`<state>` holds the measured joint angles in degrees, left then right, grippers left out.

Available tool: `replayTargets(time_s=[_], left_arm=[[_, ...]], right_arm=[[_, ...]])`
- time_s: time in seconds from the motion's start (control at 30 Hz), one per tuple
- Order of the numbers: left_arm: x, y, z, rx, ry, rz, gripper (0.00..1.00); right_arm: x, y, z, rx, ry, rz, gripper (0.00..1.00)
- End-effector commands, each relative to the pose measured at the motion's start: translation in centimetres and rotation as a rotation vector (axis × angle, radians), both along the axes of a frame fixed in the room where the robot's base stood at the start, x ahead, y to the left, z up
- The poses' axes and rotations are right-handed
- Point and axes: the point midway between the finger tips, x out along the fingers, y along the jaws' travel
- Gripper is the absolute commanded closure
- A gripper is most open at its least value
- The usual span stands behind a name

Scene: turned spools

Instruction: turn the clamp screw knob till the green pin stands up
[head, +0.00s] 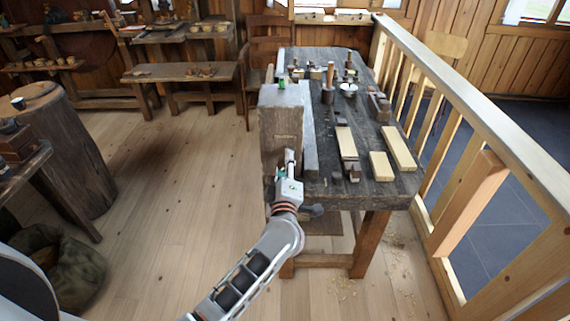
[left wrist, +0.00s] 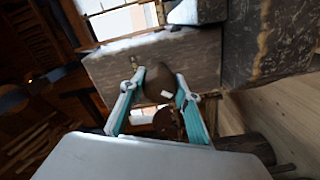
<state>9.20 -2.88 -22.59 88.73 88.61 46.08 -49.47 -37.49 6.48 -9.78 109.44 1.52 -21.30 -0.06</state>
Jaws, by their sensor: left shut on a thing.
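A large grey wooden block (head: 281,112) stands at the near left end of the workbench. A small green piece (head: 281,83), which looks like the green pin, shows at its top; its exact tilt is too small to tell. My left gripper (head: 289,158) is at the block's lower front face, and its arm comes up from below. In the left wrist view the gripper (left wrist: 159,80) has its two fingers on either side of a dark rounded knob (left wrist: 158,88), shut on it. The knob is hidden by the gripper in the head view. My right gripper is not in view.
The workbench (head: 330,120) carries pale wood pieces (head: 398,148), a mallet (head: 328,85) and several small tools right of the block. A wooden railing (head: 480,110) runs along the right. A stump (head: 68,150) stands at left. The floor between is clear.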

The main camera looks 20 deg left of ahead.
Motion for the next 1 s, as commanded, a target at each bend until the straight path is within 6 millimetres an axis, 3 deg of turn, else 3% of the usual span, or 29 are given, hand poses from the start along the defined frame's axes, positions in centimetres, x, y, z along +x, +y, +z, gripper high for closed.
replayTargets(time_s=[0.37, 0.4, 0.47, 0.83, 1.0], left_arm=[[-0.3, -0.3, -0.7, 0.002, 0.013, -0.004, 0.90], [-0.3, -0.3, -0.7, 0.002, 0.013, -0.004, 0.66], [-0.3, -0.3, -0.7, 0.002, 0.013, -0.004, 0.51], [-0.3, -0.1, -0.3, 0.003, 0.006, -0.001, 0.51], [-1.9, -0.6, -0.4, 0.002, 0.007, -0.002, 0.51]], right_arm=[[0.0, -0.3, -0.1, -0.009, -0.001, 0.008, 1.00], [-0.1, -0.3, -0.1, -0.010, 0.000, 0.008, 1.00], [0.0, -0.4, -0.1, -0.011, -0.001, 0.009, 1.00], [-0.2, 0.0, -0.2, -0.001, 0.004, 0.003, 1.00], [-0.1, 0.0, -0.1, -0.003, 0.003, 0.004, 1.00]])
